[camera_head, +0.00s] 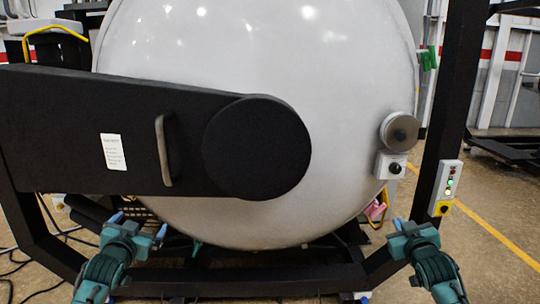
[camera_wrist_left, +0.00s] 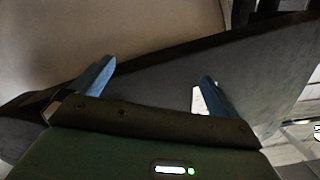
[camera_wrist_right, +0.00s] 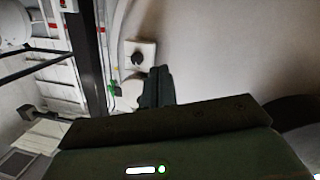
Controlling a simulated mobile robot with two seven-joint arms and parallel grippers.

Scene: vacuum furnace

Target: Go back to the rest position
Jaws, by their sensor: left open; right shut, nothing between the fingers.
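My left gripper (camera_head: 138,222) is low at the left in the head view, in front of the furnace's lower black frame. In the left wrist view its two blue fingers (camera_wrist_left: 150,84) stand wide apart with nothing between them. My right gripper (camera_head: 397,226) is low at the right in the head view, near the black post. In the right wrist view its fingers (camera_wrist_right: 157,86) are together and hold nothing. Both grippers appear apart from the furnace. The big round white furnace door (camera_head: 350,75) fills the middle of the head view and looks closed.
A black hinge arm (camera_head: 60,120) with a metal handle (camera_head: 163,150) crosses the door. A round grey knob (camera_head: 399,131) and a switch box (camera_head: 391,166) sit at its right. A control box (camera_head: 446,188) with lights is on the black post (camera_head: 455,90). Open floor (camera_head: 500,220) lies at right.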

